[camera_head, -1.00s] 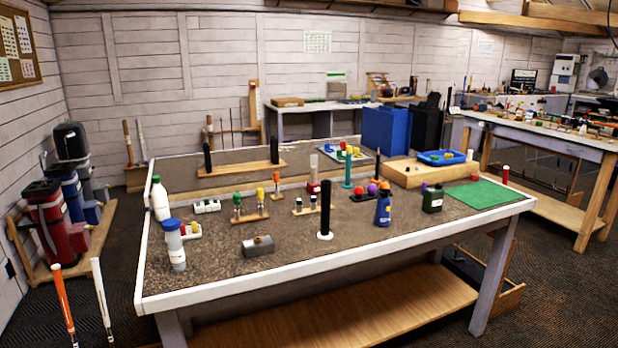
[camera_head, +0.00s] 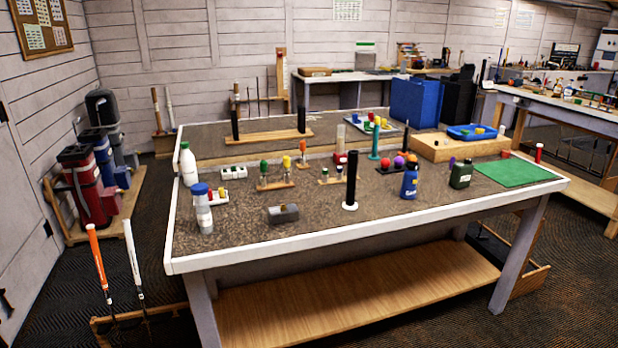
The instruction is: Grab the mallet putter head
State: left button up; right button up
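A grey metallic block (camera_head: 283,213) lies on the near left part of the workbench top (camera_head: 330,205). It looks like the mallet putter head, though it is small in the head view. A black upright grip on a white base (camera_head: 351,180) stands to its right. Neither of my grippers shows in the head view.
A white-capped bottle (camera_head: 188,164) and a blue-capped bottle (camera_head: 202,208) stand at the bench's left end. A blue bottle (camera_head: 409,182), a dark green bottle (camera_head: 461,174) and a green mat (camera_head: 519,173) are to the right. Clubs (camera_head: 99,258) stand on the floor at left.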

aim_at(277, 215)
jog(key=i+l+u, duration=0.4)
jog(key=i+l, duration=0.3)
jog(key=i+l+u, duration=0.4)
jog(key=i+l, duration=0.35)
jog(key=l, duration=0.15)
